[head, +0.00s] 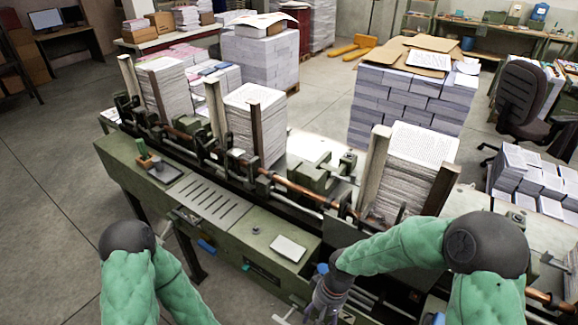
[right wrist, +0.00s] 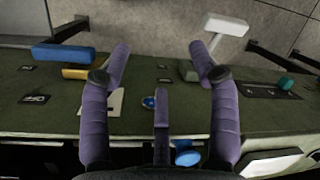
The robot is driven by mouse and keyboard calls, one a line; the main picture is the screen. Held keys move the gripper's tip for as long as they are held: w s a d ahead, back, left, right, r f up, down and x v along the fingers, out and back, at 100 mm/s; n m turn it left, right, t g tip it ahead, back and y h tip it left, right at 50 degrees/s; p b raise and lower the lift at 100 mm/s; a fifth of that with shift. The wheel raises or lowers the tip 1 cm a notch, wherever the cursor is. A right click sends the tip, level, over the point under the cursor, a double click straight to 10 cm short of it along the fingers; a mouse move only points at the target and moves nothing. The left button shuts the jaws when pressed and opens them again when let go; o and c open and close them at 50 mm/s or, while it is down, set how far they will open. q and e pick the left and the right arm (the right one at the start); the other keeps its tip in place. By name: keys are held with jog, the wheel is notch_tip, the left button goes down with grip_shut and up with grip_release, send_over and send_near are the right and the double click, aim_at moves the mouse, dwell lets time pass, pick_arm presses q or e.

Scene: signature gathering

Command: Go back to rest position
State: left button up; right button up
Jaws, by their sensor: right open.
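My right arm crosses the lower right of the head view in a green padded sleeve. Its purple-grey gripper (head: 326,300) points down beside the front of the green gathering machine (head: 258,228). In the right wrist view the right gripper (right wrist: 160,62) has its two purple fingers spread apart. Nothing is between them, and the machine's green panel lies beyond them. My left arm shows as a green sleeve with a dark joint at the lower left of the head view. Its gripper is out of the picture.
Paper stacks (head: 166,92) stand upright in the machine, the nearest (head: 413,172) close behind my right forearm. Blue (right wrist: 62,53), yellow (right wrist: 76,74) and white (right wrist: 226,24) handles stick out of the panel. A pallet of stacked paper (head: 408,100) stands behind. Floor at left is clear.

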jog(key=s+f+m+b, duration=0.1)
jog(key=s+f, duration=0.2)
jog(key=f, duration=0.3)
jog(key=s+d+f+m+t+y+b, duration=0.1)
jog(key=s+f, duration=0.2)
jog(key=f, duration=0.3)
jog(key=s+f+m+t+b, duration=0.1)
jog(key=s+f+m, duration=0.1)
jog(key=f, duration=0.5)
jog(key=shift+s+d+y, duration=0.15)
jog(key=shift+s+y, duration=0.25)
jog(key=shift+s, duration=0.35)
